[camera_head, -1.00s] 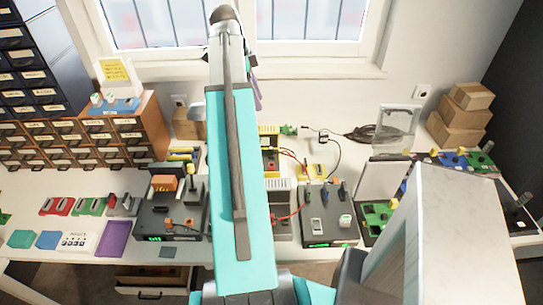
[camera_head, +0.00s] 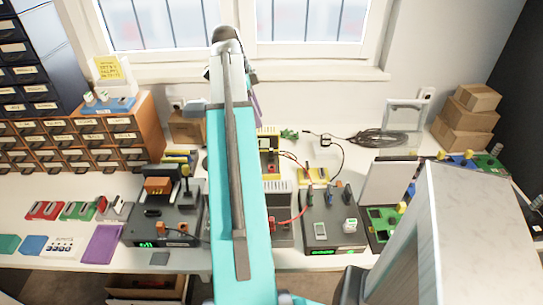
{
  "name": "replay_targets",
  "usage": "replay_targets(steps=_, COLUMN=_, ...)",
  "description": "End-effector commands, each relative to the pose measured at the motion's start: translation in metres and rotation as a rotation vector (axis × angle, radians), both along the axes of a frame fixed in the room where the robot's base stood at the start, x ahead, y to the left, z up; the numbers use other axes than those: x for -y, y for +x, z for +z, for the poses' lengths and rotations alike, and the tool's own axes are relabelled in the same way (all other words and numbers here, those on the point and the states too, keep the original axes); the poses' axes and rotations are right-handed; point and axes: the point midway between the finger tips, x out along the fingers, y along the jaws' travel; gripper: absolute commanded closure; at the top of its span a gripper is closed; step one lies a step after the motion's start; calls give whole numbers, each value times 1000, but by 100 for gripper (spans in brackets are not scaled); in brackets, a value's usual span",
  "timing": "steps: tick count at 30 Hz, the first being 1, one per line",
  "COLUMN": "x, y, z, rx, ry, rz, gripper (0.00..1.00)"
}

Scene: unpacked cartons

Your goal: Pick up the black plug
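A thin black cable with a small dark end (camera_head: 326,139) lies at the back of the table, right of my arm. It may be the black plug, but it is too small to be sure. Several small dark upright pieces, one of them a dark piece (camera_head: 348,194), stand on a black device (camera_head: 333,225) nearer the front. My turquoise arm rises through the middle of the view and hides part of the table. My gripper cannot be made out; the far end of the arm is hidden behind the upper links.
A coiled black cable (camera_head: 382,138) and cardboard boxes (camera_head: 466,143) are at the back right. A drawer cabinet (camera_head: 130,146) stands at the left. Another black device (camera_head: 160,222) is left of my arm. A purple card (camera_head: 103,244) lies near the front edge. The window is behind.

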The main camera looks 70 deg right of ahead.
Motion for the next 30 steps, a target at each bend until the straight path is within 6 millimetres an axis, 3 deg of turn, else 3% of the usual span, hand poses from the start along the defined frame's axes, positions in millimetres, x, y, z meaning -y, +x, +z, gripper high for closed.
replay_targets(steps=8, x=0, y=-3, z=-10, rx=-1, ry=2, rz=-1, gripper=64)
replay_targets(steps=30, x=9, y=-24, z=-80, rx=0, ry=1, rz=-3, gripper=64)
